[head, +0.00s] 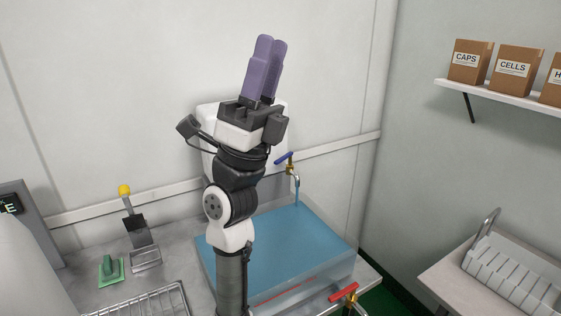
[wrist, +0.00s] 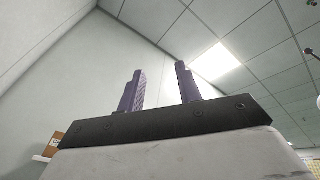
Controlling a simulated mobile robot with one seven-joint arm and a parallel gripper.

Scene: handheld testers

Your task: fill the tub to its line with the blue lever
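The clear tub (head: 333,276) stands on the bench and holds blue water. A short red line (head: 274,298) shows low on its front side, partly behind my arm; I cannot tell the water's exact level against it. My gripper (head: 271,44) points upward, well above and left of the blue lever. Its purple fingers are apart and empty in the wrist view (wrist: 160,85).
A red lever (head: 343,292) is on a tap at the tub's front right. A yellow-topped device (head: 125,190), a green-based item (head: 110,270) and a wire rack (head: 150,302) are at left. A shelf (head: 500,95) with boxes and a table with a white rack (head: 515,270) are at right.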

